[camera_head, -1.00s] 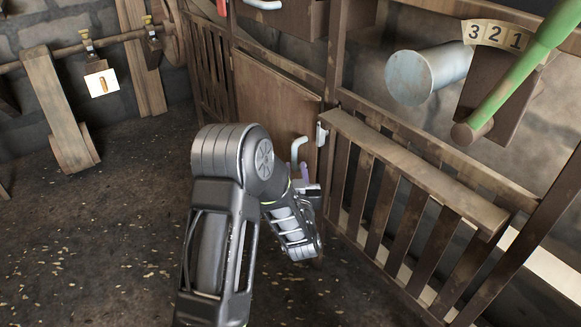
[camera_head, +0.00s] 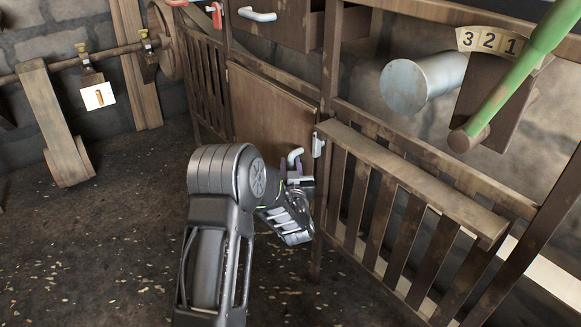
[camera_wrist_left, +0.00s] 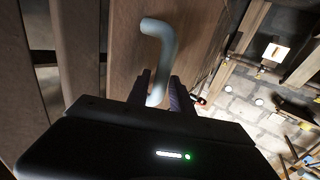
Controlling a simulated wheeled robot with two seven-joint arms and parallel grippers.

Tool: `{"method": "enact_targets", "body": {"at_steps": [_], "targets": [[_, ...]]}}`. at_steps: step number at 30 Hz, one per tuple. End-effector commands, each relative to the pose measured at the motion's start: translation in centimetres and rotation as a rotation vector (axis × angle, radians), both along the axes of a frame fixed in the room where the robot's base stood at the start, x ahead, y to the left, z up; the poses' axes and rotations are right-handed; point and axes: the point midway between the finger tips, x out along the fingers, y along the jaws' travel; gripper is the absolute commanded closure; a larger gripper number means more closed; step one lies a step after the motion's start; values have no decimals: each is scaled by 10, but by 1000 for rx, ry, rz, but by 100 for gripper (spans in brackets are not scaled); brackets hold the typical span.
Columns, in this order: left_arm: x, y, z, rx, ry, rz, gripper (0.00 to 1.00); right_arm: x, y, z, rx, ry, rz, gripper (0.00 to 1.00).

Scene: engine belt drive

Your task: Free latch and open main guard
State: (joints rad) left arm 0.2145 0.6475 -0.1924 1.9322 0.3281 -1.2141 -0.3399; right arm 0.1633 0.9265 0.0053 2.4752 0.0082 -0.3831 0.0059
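The main guard appears to be the brown wooden panel (camera_head: 268,112) in the railing; it stands closed in its frame. A pale grey bent handle (camera_head: 295,154) is on its right part and shows large in the left wrist view (camera_wrist_left: 162,45). A small metal latch (camera_head: 318,145) sits on the post at the panel's right edge. My left gripper (camera_head: 291,168) is at the handle. In the left wrist view its two fingers (camera_wrist_left: 160,92) stand on either side of the handle's lower end, seemingly not clamped; contact is unclear. My right gripper is not in view.
A slatted rail (camera_head: 400,190) runs to the right of the panel. Above it are a grey cylinder (camera_head: 420,82), a green lever (camera_head: 515,75) and a 3-2-1 plate (camera_head: 487,40). A drawer with a pale handle (camera_head: 257,15) is above the panel. The floor at left is open.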

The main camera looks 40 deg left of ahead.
Motion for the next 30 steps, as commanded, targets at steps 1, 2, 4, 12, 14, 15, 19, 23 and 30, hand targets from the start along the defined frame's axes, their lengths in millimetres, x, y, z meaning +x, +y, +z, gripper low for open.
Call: {"method": "enact_targets", "body": {"at_steps": [1,2,4,12,14,15,19,23,30], "targets": [[2,2,0,0,0,0,73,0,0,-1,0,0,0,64],[3,2,0,0,0,0,73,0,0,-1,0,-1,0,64],[3,3,0,1,1,0,73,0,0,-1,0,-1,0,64],[3,2,0,1,1,0,81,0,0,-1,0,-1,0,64],[3,2,0,1,1,0,86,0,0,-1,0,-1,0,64],[3,2,0,1,1,0,89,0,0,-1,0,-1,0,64],[3,2,0,1,1,0,100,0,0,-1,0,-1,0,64],[3,2,0,1,1,0,100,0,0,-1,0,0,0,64],[3,2,0,0,1,0,100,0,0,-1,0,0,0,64]]}}
